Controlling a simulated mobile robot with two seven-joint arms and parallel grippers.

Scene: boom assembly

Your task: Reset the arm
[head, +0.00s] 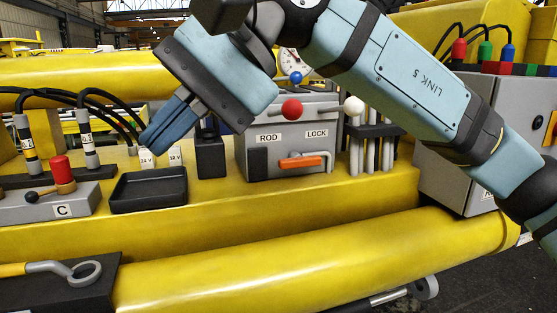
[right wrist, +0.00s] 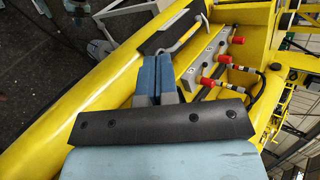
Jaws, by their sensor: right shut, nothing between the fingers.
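My right gripper (head: 169,124) is shut and empty in the head view. Its blue fingers point down and left, above the yellow deck near a black tray (head: 150,190). My right arm, with a light blue link marked LINK 5, reaches in from the right edge. In the right wrist view the shut blue fingers (right wrist: 152,72) show at the centre, pointing toward a black holder with a wrench. I cannot tell from these views whether the fingers touch anything. My left gripper is not in view.
A grey block marked C (head: 55,203) with red-topped fittings stands at the left. A yellow-handled wrench (head: 62,268) lies in a black holder at lower left.

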